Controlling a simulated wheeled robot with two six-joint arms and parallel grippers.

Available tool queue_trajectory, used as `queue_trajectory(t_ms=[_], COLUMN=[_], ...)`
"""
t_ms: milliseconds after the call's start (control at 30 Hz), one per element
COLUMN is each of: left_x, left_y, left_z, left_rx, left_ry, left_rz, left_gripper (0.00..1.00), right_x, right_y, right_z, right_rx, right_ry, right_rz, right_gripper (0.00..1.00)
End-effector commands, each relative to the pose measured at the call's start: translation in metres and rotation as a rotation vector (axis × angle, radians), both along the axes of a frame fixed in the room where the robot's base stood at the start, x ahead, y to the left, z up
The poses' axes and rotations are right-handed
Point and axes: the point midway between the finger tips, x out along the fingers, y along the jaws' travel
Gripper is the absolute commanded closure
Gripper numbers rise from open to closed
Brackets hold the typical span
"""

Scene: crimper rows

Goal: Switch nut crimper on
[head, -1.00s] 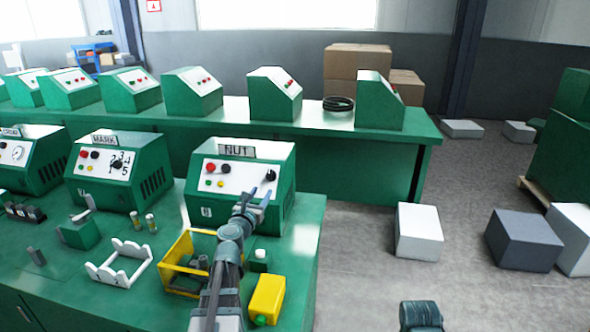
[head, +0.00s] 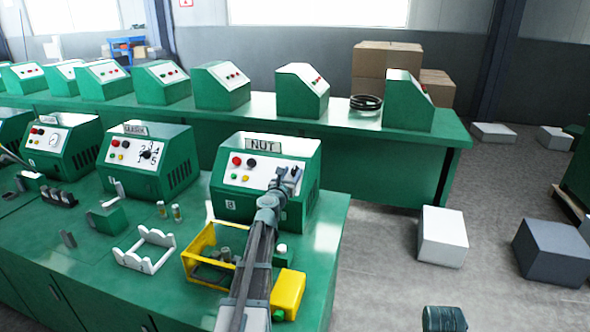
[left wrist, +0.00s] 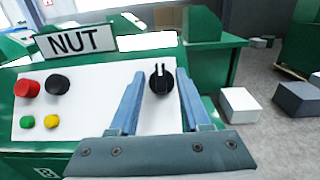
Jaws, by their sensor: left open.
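The nut crimper (head: 265,205) is a green box with a NUT sign (head: 263,145) on top and a white sloped panel. In the left wrist view, the panel (left wrist: 105,95) bears a red button (left wrist: 27,88), a black button (left wrist: 57,84), a green light (left wrist: 27,122), a yellow light (left wrist: 51,121) and a black rotary knob (left wrist: 159,80). The knob's white mark points about straight up. My left gripper (head: 286,179) is open, its blue fingers (left wrist: 158,95) on either side of the knob, with gaps visible.
A yellow bin (head: 197,246) and a yellow box (head: 288,293) stand beside my left arm. A white rack (head: 143,250) lies on the green bench (head: 326,230). A second row of machines stands behind.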

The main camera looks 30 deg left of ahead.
Motion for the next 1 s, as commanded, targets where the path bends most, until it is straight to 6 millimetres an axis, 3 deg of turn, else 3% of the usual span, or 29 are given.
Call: queue_trajectory(t_ms=[33, 200, 500, 767, 1000], left_x=[0.014, 0.032, 0.034, 0.034, 0.033], left_y=[0.004, 0.008, 0.008, 0.008, 0.007], left_z=[0.0, 0.0, 0.0, 0.0, 0.0], left_rx=[0.0, 0.0, 0.0, 0.001, 0.001], left_ry=[0.0, 0.0, 0.0, 0.0, 0.0], left_rz=[0.0, -0.001, 0.0, 0.0, -0.001], left_gripper=[0.53, 0.53, 0.53, 0.97, 1.0], right_x=[0.0, 0.0, 0.0, 0.0, 0.0], right_y=[0.0, 0.0, 0.0, 0.0, 0.0], right_z=[0.0, 0.0, 0.0, 0.0, 0.0], right_rx=[0.0, 0.0, 0.0, 0.0, 0.0], right_ry=[0.0, 0.0, 0.0, 0.0, 0.0], right_rz=[0.0, 0.0, 0.0, 0.0, 0.0], right_gripper=[0.5, 0.5, 0.5, 0.5, 0.5])
